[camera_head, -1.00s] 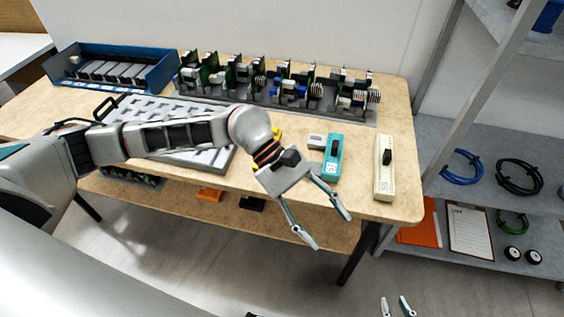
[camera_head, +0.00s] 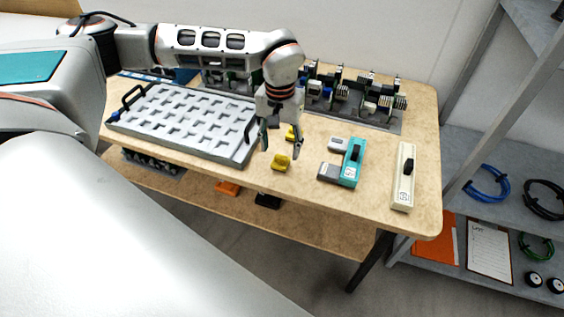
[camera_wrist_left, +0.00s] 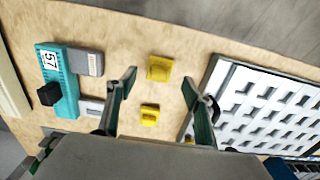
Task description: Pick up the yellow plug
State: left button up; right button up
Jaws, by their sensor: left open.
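Two yellow plugs lie on the wooden bench between the grey tray and the teal device. The nearer yellow plug (camera_head: 282,163) shows just below my left gripper's fingertips in the head view, and in the left wrist view (camera_wrist_left: 159,68) it sits between the tips. A second yellow plug (camera_head: 290,133) lies farther back, partly behind the gripper; the wrist view also shows it (camera_wrist_left: 150,115) between the fingers. My left gripper (camera_head: 281,151) is open, empty and pointing down over the plugs; its fingers show in the wrist view too (camera_wrist_left: 160,79). My right gripper is out of view.
The grey slotted tray (camera_head: 190,147) with black handles is close on the left. The teal device (camera_head: 352,165) with grey pieces and a cream device (camera_head: 403,178) stand to the right. Circuit boards fill a rack (camera_head: 370,117) behind. The bench front is clear.

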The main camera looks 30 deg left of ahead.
aim_at(281, 156)
pick_arm(q)
notch_tip(281, 156, down, 5)
jog(key=shift+r, duration=0.15)
jog(key=c, duration=1.3)
jog(key=shift+r, duration=0.15)
notch_tip(281, 156, up, 20)
jog(key=shift+f+p, duration=0.1)
jog(key=shift+p, duration=0.8)
